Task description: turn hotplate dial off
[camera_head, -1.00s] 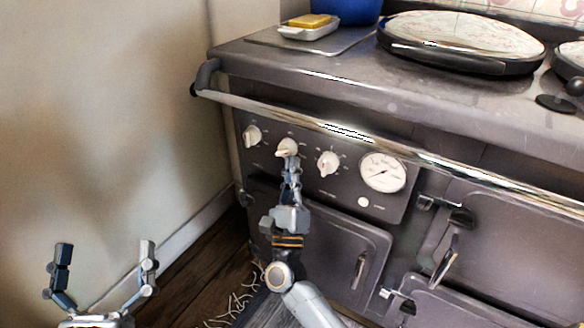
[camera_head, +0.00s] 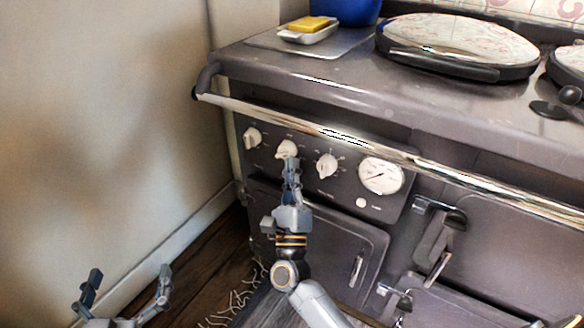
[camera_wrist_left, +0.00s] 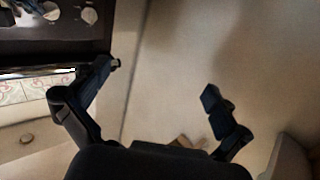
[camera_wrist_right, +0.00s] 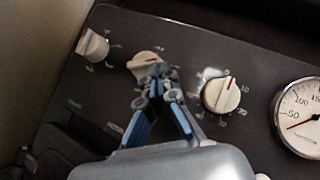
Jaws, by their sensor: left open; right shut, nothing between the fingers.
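Three white dials sit on the dark panel of the range cooker: a left dial (camera_head: 252,137), a middle dial (camera_head: 286,149) and a right dial (camera_head: 327,165). No readable label shows which one is the hotplate dial. My right gripper (camera_head: 290,162) is shut and empty, its fingertips right at the middle dial. In the right wrist view the fingertips (camera_wrist_right: 158,71) overlap the lower right of the middle dial (camera_wrist_right: 143,60); I cannot tell whether they touch. My left gripper (camera_head: 130,272) is open and empty, low by the wall, away from the panel.
A chrome rail (camera_head: 345,136) runs across the cooker front above the dials. A round gauge (camera_head: 381,176) is right of them. Oven doors with handles (camera_head: 357,268) lie below. A soap dish (camera_head: 309,35) and a hotplate lid (camera_head: 460,40) are on top. The wall stands close at left.

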